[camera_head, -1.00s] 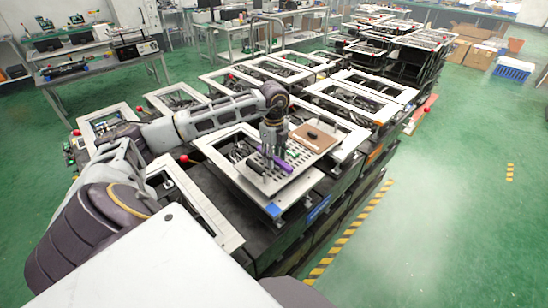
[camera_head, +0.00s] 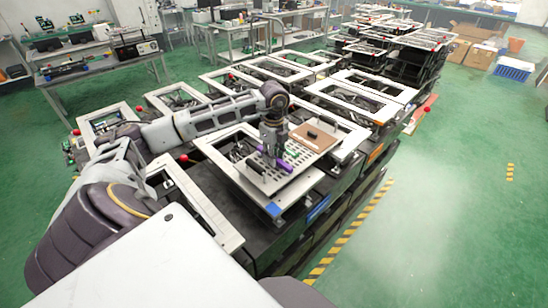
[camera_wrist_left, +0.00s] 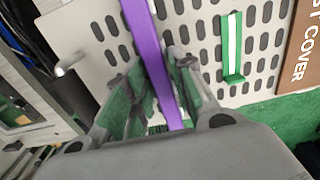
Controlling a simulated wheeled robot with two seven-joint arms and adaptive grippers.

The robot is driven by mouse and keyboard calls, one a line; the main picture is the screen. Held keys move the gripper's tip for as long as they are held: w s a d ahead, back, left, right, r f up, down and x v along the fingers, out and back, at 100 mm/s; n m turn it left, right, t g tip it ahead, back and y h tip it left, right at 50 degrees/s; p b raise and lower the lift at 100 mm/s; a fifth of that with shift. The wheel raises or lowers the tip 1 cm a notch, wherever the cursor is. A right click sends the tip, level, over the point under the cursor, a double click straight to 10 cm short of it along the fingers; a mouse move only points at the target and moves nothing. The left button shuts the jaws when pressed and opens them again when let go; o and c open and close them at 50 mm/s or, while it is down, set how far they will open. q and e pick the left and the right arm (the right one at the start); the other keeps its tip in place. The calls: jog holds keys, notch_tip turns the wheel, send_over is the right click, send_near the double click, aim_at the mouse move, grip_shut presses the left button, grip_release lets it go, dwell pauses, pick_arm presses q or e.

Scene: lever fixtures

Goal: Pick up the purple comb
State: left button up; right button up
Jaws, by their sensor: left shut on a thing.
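The purple comb (camera_head: 282,164) shows in the head view over the perforated plate at the middle of the fixture. In the left wrist view the purple comb (camera_wrist_left: 152,60) runs lengthwise from the top edge down between my fingers. My left gripper (camera_head: 272,154) points down at the plate and is shut on the comb. In the left wrist view its fingers (camera_wrist_left: 158,88) lie on both sides of the comb. Whether the comb touches the plate is hard to tell. My right gripper is out of view.
A green and white strip (camera_wrist_left: 232,45) lies on the perforated plate (camera_wrist_left: 205,25). A black handle (camera_head: 255,171) stands near the comb. Metal frames surround the plate; green floor lies open at right.

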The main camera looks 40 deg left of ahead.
pick_arm(q)
jog(key=shift+r, duration=0.2)
notch_tip(320, 180, up, 10)
dwell(0.9)
jog(key=shift+r, duration=0.1)
